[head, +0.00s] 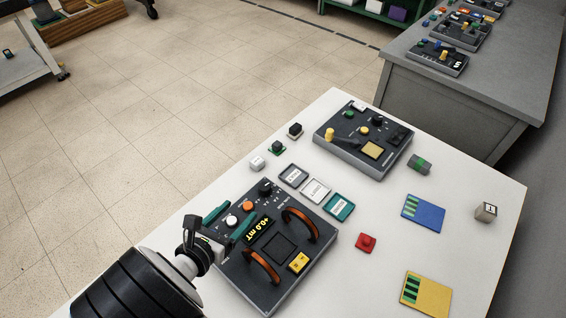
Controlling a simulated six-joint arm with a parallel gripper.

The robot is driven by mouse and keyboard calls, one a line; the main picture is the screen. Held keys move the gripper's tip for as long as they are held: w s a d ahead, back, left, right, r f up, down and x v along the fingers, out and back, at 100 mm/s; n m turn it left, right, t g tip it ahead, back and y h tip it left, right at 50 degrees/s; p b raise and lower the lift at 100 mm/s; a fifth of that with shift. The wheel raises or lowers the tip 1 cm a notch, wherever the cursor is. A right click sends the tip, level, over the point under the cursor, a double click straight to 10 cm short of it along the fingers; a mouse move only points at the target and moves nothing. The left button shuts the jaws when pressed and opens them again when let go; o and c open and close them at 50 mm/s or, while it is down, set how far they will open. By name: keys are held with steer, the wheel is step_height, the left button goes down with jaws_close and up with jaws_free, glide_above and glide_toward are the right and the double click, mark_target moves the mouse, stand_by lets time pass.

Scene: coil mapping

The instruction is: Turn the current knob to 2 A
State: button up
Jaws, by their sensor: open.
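A dark coil panel (262,297) lies on the white table and carries two upright orange-brown coils (300,224) around a square recess. Its yellow-lettered display (260,229) reads about +0.0 mT. Along its upper left edge sit a black knob (265,188), an orange knob (248,206) and a white knob (231,220). The small labels are too blurred to tell which is the current knob or its setting. My gripper (229,221) is open and empty at the panel's left edge, its teal fingers on either side of the white knob in the picture. Contact cannot be told.
A second dark panel (345,157) stands farther back. A yellow block (299,263) sits on the coil panel's right side. Grey, white and teal tiles (339,207) lie between the panels. A red piece (366,243), blue card (423,213) and yellow card (426,294) lie right.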

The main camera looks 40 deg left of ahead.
mark_target(264, 187)
steer(key=x, duration=1.4)
steer(key=shift+d, duration=0.15)
steer(key=shift+s, duration=0.1)
jaws_close()
